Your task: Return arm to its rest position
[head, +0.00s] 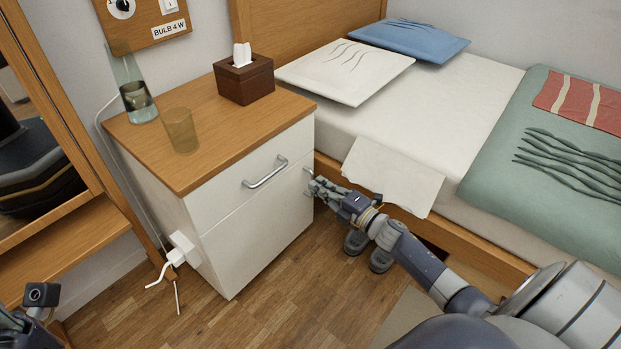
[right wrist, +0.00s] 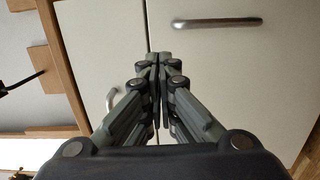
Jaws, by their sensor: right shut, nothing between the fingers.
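My right arm reaches in from the lower right of the head view. Its gripper (head: 316,186) is beside the right front edge of the white bedside cabinet (head: 230,245). In the right wrist view the fingers (right wrist: 160,62) are pressed together, with nothing between them, in front of the cabinet fronts. The upper drawer (head: 240,185) looks shut, and its metal handle (head: 265,172) is clear of the gripper. A second handle (right wrist: 217,25) is on the lower front. Part of my left arm end (head: 38,300) shows at the bottom left; its fingers cannot be made out.
On the cabinet stand a carafe (head: 138,100), a glass (head: 181,130) and a tissue box (head: 244,80). The bed (head: 440,95) is right of the cabinet, behind my right arm. A white plug (head: 183,250) with cables is at the cabinet's left. Wooden floor (head: 300,290) is open in front.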

